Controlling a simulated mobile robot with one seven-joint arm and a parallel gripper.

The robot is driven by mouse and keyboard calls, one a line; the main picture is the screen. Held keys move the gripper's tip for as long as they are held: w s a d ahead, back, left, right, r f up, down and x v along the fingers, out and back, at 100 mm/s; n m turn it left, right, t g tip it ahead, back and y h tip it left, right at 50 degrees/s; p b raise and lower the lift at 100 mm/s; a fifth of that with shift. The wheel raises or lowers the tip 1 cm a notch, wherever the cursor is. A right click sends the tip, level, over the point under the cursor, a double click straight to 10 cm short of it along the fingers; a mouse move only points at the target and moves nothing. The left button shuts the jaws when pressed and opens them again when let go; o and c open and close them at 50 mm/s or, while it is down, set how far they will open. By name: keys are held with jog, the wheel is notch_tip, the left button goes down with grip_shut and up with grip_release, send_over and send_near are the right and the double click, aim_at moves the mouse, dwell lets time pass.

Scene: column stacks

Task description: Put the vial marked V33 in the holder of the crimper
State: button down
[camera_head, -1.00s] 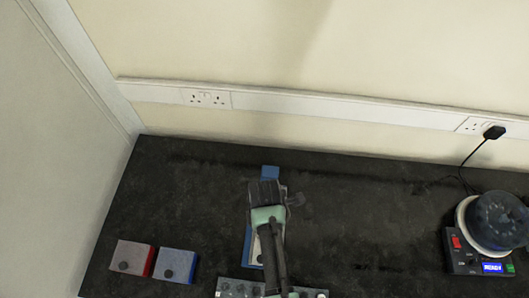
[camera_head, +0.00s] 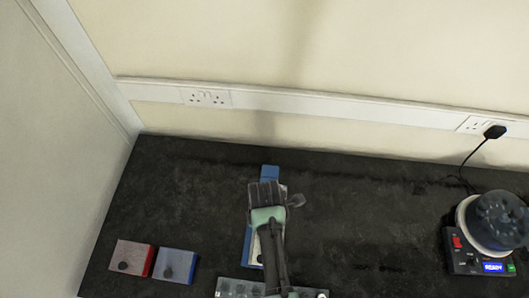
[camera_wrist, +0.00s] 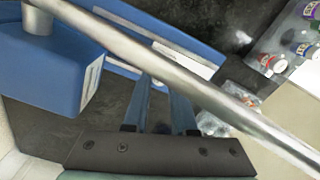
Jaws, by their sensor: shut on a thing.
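The blue crimper (camera_head: 270,172) stands in the middle of the bench in the head view, largely covered by my arm. In the wrist view, its blue body (camera_wrist: 55,75) is at the left, and a bare metal bar (camera_wrist: 180,75) crosses in front of my fingers. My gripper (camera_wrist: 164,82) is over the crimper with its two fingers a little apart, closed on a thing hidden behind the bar. The head view also shows my gripper (camera_head: 266,190). I cannot see V33's mark or the holder.
Vials with coloured caps (camera_wrist: 265,62) stand in a clear rack at the upper right of the wrist view; the rack (camera_head: 228,288) is at the front edge. A red block (camera_head: 132,257) and a blue block (camera_head: 176,264) lie left. A round-topped device (camera_head: 490,225) stands right.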

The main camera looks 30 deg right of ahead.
jog(key=shift+f, duration=0.25)
jog(key=shift+f, duration=0.25)
jog(key=shift+c, duration=1.6)
grip_release()
jog(key=shift+r+p, duration=2.95)
jog(key=shift+r, duration=0.05)
